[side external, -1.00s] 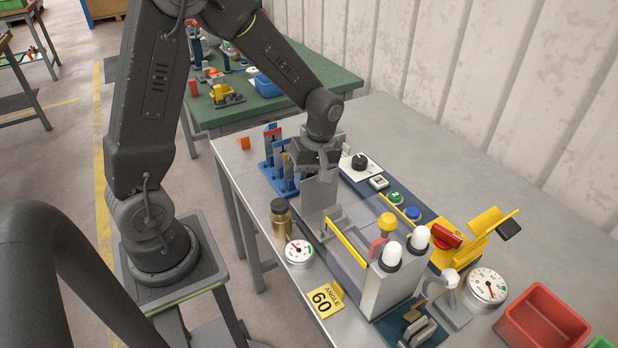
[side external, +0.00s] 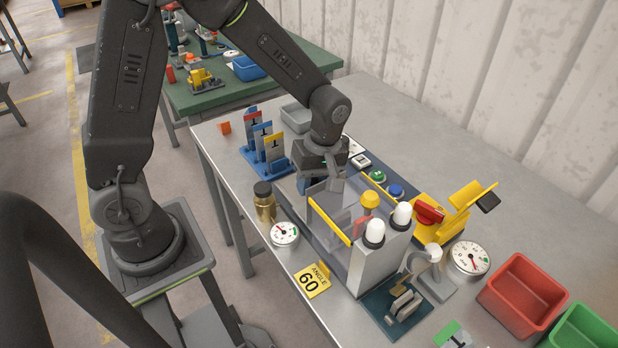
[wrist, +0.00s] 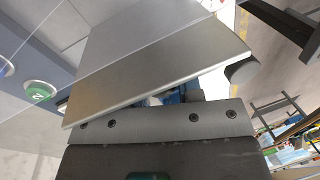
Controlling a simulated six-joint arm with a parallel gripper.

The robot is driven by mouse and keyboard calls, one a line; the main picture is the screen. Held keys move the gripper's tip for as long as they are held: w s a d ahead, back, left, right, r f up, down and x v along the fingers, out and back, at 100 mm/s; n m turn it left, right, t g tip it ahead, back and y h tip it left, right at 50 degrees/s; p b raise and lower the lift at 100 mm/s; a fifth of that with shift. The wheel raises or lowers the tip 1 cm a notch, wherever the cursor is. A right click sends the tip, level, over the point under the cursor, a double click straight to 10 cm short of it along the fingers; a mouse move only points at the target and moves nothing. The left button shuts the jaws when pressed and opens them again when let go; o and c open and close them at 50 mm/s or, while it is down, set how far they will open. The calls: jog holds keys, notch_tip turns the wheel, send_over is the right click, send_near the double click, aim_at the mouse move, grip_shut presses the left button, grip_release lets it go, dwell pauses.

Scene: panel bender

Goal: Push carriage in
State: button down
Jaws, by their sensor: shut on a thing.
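The panel bender has a grey housing (side external: 376,262) with two white domes on top. Clear guards with yellow top edges (side external: 330,221) extend from it toward my arm. My gripper (side external: 328,184) is low over the machine bed, at the open end of these guards. It is shut on a grey metal plate (side external: 319,197), which stands upright in the side external view and partly shows behind the guards. In the wrist view the plate (wrist: 160,65) fills the middle and hides the fingertips. I cannot make out the carriage apart from this plate.
Green (side external: 377,177) and blue (side external: 396,191) buttons and a yellow-and-red device (side external: 450,208) line the far side. A brass jar (side external: 264,203), a gauge (side external: 284,234) and an ANGLE 60 sign (side external: 312,281) stand on the near side. A blue rack (side external: 265,152) and grey tray (side external: 296,118) are behind.

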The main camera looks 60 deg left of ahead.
jog(key=c, duration=0.8)
grip_release()
jog(key=w+r, duration=0.1)
jog(key=r, duration=0.8)
jog(key=w+r, duration=0.1)
jog(key=r, duration=0.3)
jog(key=shift+w+d+r, duration=0.25)
jog(key=shift+w+r, duration=0.05)
jog(key=shift+a, duration=0.1)
